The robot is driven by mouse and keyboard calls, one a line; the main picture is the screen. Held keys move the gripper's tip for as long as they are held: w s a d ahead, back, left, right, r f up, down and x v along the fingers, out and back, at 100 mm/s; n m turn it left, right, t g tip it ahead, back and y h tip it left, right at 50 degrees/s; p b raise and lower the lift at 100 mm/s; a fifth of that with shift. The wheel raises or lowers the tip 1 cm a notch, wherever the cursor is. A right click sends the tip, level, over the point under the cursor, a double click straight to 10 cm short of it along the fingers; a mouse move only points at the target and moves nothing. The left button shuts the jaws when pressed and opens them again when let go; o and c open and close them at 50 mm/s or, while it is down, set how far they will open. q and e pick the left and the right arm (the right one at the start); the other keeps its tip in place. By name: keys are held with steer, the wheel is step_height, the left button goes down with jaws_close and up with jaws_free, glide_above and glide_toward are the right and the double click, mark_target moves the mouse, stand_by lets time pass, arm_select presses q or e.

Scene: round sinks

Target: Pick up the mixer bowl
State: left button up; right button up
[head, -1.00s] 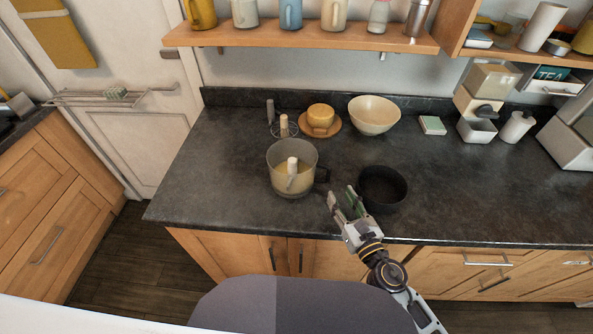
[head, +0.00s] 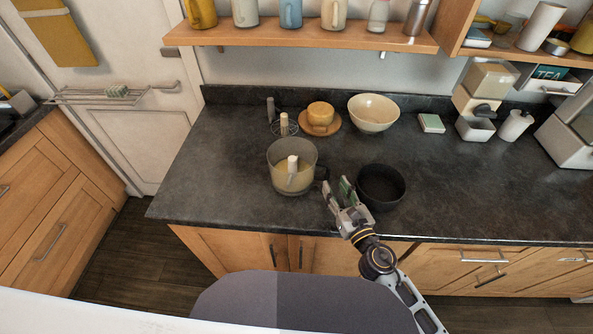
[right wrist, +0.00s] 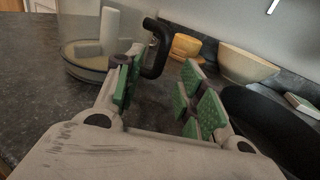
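The mixer bowl (head: 292,168) is a clear, grey-tinted bowl with a white central post, yellowish contents and a dark handle on its right side. It stands upright on the dark counter. It also shows at the upper left of the right wrist view (right wrist: 85,62), with its black handle (right wrist: 157,50) just beyond the fingers. My right gripper (head: 336,190) is open and empty, at the counter's front, right of the bowl and close to the handle. Its green-padded fingers show apart in the right wrist view (right wrist: 160,97). My left gripper is not in view.
A black pan or bowl (head: 381,188) stands close to the right of my right gripper. The counter's left part is clear.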

mark_target(329, 175)
steer(key=shift+r+p+x, duration=0.15)
steer(key=shift+p+x, duration=0.2)
steer(key=shift+x, duration=0.3)
steer(key=shift+r+p+x, duration=0.15)
steer(key=shift+p+x, duration=0.15)
steer(key=shift+x, duration=0.35)
steer(key=shift+p+x, duration=0.3)
steer(key=shift+x, duration=0.85)
steer(key=shift+f, duration=0.1)
jaws_close()
